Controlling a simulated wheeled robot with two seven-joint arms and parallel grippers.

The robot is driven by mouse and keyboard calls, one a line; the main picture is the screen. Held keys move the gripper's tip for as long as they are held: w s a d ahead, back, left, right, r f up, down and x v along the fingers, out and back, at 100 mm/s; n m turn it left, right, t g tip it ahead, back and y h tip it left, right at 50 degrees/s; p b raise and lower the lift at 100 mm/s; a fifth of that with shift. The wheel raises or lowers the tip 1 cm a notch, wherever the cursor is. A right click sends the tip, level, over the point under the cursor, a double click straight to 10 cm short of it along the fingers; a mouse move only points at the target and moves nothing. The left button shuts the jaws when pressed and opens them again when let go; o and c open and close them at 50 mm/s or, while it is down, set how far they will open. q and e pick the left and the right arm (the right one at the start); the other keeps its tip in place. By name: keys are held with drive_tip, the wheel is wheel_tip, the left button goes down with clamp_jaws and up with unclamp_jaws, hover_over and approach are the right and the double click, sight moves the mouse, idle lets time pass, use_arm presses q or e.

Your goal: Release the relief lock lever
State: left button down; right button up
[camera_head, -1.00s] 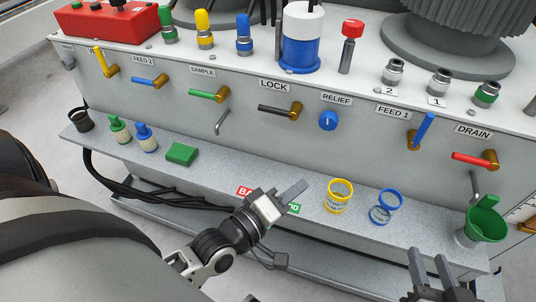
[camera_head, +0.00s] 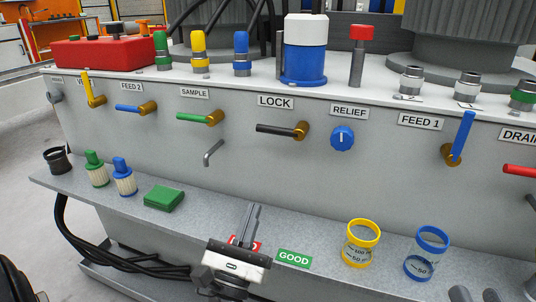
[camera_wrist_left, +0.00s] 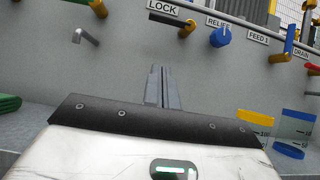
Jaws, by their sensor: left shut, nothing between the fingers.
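The LOCK lever has a black handle (camera_head: 276,129) on a brass hub and lies about horizontal on the grey panel, under its LOCK label (camera_head: 276,102). The blue RELIEF knob (camera_head: 342,138) is just right of it. In the left wrist view the lever (camera_wrist_left: 170,20) and knob (camera_wrist_left: 220,37) show at the top. My left gripper (camera_head: 251,212) is shut and empty, below the lever and apart from it, fingers pointing toward the panel.
A bent metal spout (camera_head: 213,153) sticks out left of the LOCK lever. The ledge holds a green block (camera_head: 164,198), a yellow-rimmed cup (camera_head: 361,243) and a blue-rimmed cup (camera_head: 427,254). The FEED 1 lever (camera_head: 462,137) stands upright at right. The panel below LOCK is clear.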

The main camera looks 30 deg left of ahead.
use_arm(q)
approach(281, 128)
drive_tip(key=w+a+f, duration=0.3)
drive_tip(key=w, duration=0.1)
drive_tip(key=r, duration=0.2)
drive_tip(key=w+r, duration=0.1)
drive_tip(key=r, duration=0.1)
drive_tip(key=shift+w+a+r, duration=0.1)
drive_tip(key=shift+w+r, duration=0.1)
drive_tip(key=shift+w, duration=0.05)
use_arm(e)
drive_tip(key=shift+s+f+m+g, duration=0.1)
drive_tip(key=shift+f+m+g, duration=0.2)
drive_tip(key=shift+f, duration=0.15)
use_arm(q)
drive_tip(key=shift+s+a+r+m+h+p, duration=0.1)
drive_tip(key=shift+a+m+h+p, duration=0.05)
drive_tip(key=shift+m+h+p, duration=0.3)
use_arm(e)
drive_tip(key=shift+d+r, duration=0.1)
drive_tip(key=shift+d, duration=0.05)
